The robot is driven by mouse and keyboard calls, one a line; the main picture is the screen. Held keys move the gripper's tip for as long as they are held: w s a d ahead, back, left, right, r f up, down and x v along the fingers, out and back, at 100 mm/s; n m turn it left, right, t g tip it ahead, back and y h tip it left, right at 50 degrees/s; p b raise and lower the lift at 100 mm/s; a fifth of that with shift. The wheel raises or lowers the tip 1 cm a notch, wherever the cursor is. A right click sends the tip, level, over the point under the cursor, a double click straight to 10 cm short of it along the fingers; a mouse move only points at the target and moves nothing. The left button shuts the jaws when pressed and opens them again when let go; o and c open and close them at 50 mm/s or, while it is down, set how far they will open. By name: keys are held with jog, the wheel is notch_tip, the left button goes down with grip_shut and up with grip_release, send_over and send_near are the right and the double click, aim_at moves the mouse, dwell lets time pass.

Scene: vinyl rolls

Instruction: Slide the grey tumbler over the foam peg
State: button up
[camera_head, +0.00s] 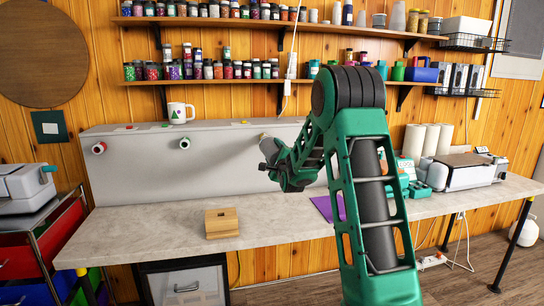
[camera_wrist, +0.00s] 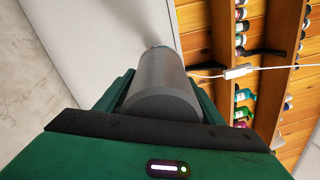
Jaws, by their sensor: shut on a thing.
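My gripper (camera_wrist: 160,110) is shut on the grey tumbler (camera_wrist: 165,85), its round end toward the wrist camera. The tumbler's far end points at the pale upright panel (camera_wrist: 105,45). A small teal edge (camera_wrist: 157,47) shows at that far end. I cannot tell how far the tumbler is around a peg there. In the head view my gripper (camera_head: 271,150) is at the right part of the panel, with a tan piece (camera_head: 263,136) beside it; the tumbler is hard to make out. Two other pegs stick out further left, one white with a red ring (camera_head: 99,148) and one with green (camera_head: 194,141).
A wooden block (camera_head: 221,223) stands on the worktop (camera_head: 150,240). A white mug (camera_head: 180,113) sits on the panel's top. A purple mat (camera_head: 325,207) lies behind my arm. Machines and rolls (camera_head: 412,142) stand at the right. The worktop's front left is clear.

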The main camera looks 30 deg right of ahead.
jog(key=shift+w+d, duration=0.1)
jog(key=shift+w, duration=0.15)
jog(key=o, duration=1.3)
jog(key=r+v, duration=0.1)
jog(key=v, duration=0.9)
jog(key=shift+s+f, duration=0.25)
jog(key=shift+f, duration=0.25)
